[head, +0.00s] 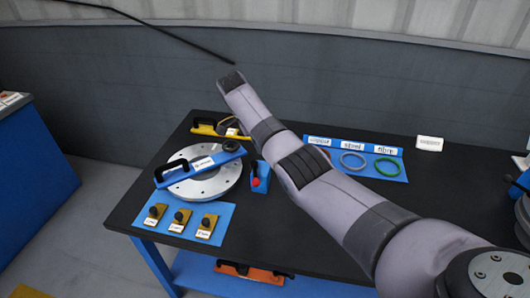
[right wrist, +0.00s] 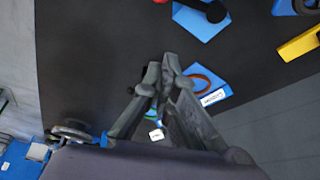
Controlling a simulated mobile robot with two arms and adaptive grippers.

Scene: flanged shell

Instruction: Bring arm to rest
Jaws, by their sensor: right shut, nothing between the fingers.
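My right arm reaches in from the lower right of the head view and stretches over the black table (head: 130,215) toward the wall. Its dark far end is raised above the table's back edge, and its fingers cannot be made out there. In the right wrist view my right gripper (right wrist: 165,75) is shut, with its fingertips together and nothing held. The table shows below it in that view. My left gripper is in neither view.
A round metal flange (head: 207,184) with a blue bar tool (head: 213,162) across it lies on the left. Several labelled yellow pieces stand on a blue mat (head: 222,230) in front. Rings, including a green ring (head: 387,167), lie on a blue board (head: 396,176) behind my arm.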

